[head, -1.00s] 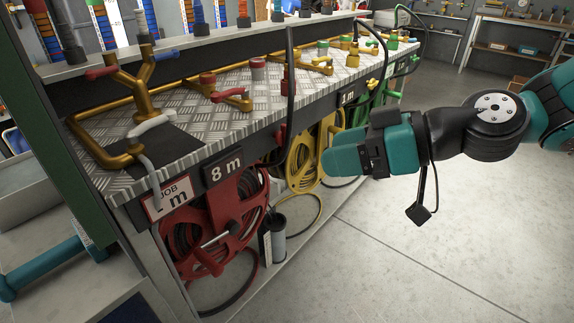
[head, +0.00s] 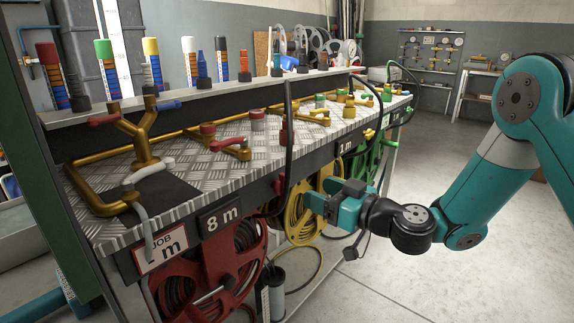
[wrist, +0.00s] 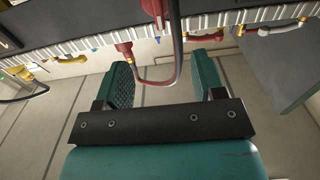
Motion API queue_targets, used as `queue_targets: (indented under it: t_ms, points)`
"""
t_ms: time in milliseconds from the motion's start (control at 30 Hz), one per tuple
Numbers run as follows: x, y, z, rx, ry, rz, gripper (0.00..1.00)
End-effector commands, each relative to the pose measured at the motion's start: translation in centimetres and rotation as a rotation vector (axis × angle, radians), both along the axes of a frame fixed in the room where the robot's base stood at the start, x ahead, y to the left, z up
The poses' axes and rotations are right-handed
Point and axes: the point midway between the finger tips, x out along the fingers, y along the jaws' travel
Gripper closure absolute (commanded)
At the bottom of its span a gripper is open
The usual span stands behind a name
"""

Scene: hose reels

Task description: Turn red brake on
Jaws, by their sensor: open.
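The red hose reel (head: 215,275) hangs under the front edge of the bench, below the 8 m sign. A small red part (head: 278,187), which may be the red brake, sits on the bench's front edge right of that sign. In the wrist view a red fitting (wrist: 125,50) hangs from the bench edge, with a dark looped hose beside it. My gripper (head: 322,196) is open and empty, in front of the yellow reel (head: 304,215) and right of the red part. In the wrist view its fingers (wrist: 165,74) are apart, below the bench edge.
The bench top (head: 200,165) carries brass pipes and several coloured valves, including a red-handled valve (head: 230,145). A black hose (head: 290,130) hangs over the front edge near my gripper. A dark canister (head: 272,290) stands below.

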Motion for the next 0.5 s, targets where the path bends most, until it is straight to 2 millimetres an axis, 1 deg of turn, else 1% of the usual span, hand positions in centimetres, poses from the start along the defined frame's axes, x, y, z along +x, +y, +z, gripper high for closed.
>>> queue_targets:
  t_ms: [33,200,333,500]
  points:
    - [0.6,1.2,0.4,0.001,-0.004,0.005,0.37]
    - [3.0,4.1,0.2,-0.001,-0.003,0.005,0.37]
    - [4.4,5.9,0.1,0.001,-0.002,0.003,0.37]
    - [5.5,7.3,0.0,0.000,0.000,0.002,0.37]
